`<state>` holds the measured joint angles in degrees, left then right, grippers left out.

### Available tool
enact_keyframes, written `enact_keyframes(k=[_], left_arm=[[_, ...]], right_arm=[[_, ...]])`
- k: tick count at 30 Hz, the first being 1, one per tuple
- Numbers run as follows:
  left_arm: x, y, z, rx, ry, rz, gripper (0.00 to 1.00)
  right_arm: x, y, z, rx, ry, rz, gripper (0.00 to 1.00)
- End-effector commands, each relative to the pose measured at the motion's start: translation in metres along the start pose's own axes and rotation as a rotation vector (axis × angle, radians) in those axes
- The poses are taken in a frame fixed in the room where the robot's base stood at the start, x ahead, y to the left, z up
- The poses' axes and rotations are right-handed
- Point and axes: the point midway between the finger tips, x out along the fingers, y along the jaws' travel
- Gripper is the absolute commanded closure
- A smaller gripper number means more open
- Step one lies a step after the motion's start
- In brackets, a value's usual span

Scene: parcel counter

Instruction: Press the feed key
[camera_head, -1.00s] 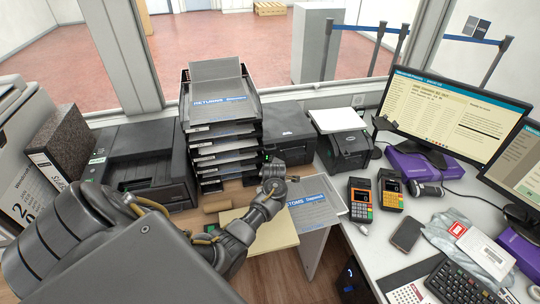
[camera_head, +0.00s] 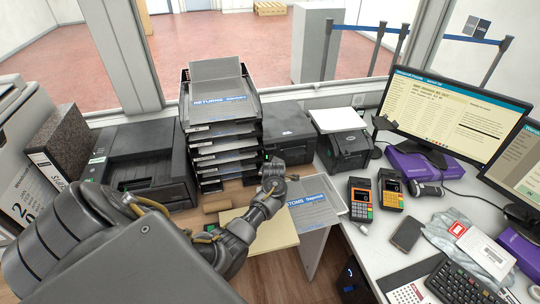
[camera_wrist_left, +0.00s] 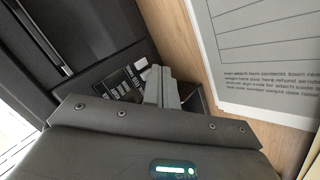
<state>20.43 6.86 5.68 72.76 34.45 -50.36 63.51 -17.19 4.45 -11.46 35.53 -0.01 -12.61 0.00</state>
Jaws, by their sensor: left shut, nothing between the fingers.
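A black printer (camera_head: 286,128) stands on the counter right of the tray stack. My left gripper (camera_head: 272,172) is at its lower front edge and covers part of that front. In the left wrist view, my left gripper's fingers (camera_wrist_left: 163,88) are closed together with nothing between them. They reach over a dark panel (camera_wrist_left: 118,84) with small labels. A pale key (camera_wrist_left: 141,64) shows just left of the fingertips. I cannot tell whether the fingers touch a key, or which key is the feed key; the fingers hide part of the panel. My right gripper is not in view.
A stack of trays (camera_head: 222,125) stands close left of the arm. A second dark printer (camera_head: 345,148) with a white top is to the right. A clipboard-like sheet (camera_head: 318,203) lies right of the gripper. Two card terminals (camera_head: 361,198) stand further right.

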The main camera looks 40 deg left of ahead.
Motion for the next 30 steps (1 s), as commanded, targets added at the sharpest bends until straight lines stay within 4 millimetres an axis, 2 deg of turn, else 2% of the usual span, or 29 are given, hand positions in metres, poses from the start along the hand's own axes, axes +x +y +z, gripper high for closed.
enact_keyframes(k=[30], left_arm=[[0.007,0.013,-0.013,-0.004,0.010,0.015,1.00]], right_arm=[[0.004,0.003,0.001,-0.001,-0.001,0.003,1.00]])
